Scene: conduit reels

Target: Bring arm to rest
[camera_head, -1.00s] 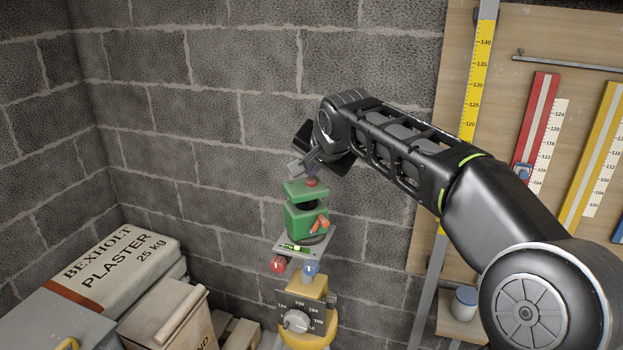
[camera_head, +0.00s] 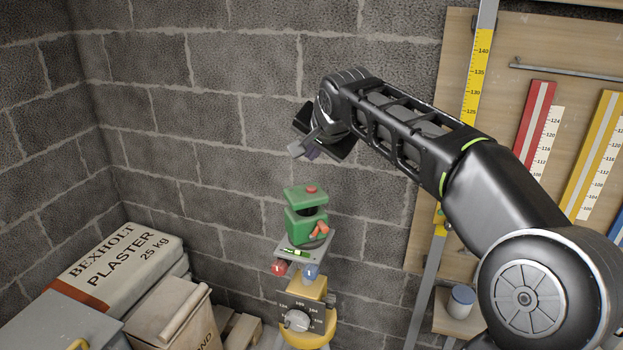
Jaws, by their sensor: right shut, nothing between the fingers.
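My right arm comes in from the right, and its gripper (camera_head: 302,151) hangs in the air before the block wall. The gripper is shut and empty, pointing down and left. Below it, with a clear gap, a green device with a red button (camera_head: 305,222) sits on a small grey platform (camera_head: 323,243). My left gripper is not in view.
Under the platform is a yellow base with a grey dial (camera_head: 296,320). Plaster sacks (camera_head: 120,262) and boxes fill the lower left. At right, a wooden board (camera_head: 520,100) carries a yellow scale (camera_head: 476,75), and red and yellow rulers.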

